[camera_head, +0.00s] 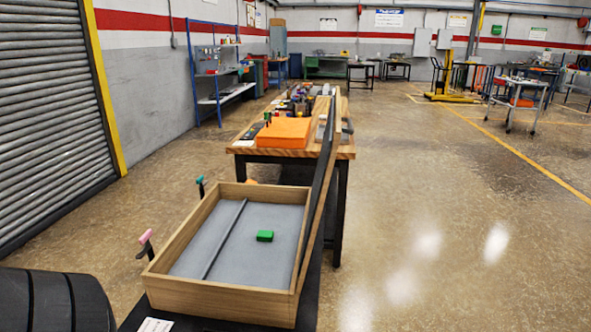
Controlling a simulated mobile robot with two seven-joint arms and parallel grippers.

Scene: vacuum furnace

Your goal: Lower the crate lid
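A shallow open wooden crate (222,295) stands at the lower middle on a black stand. Its floor is grey, with a thin dark bar (224,240) across it and a small green block (265,236) to the right of the bar. The crate lid (320,190) is open. It stands nearly upright along the crate's right side, seen almost edge-on, leaning slightly right. A pink-tipped handle (146,238) and a teal-tipped handle (201,182) show beside the crate's left side. Neither of my grippers is in view.
A wooden workbench (345,149) with an orange item (285,132) and clutter stands just behind the crate. A dark ribbed round object (50,302) is at the lower left. A grey shutter (50,115) covers the left wall.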

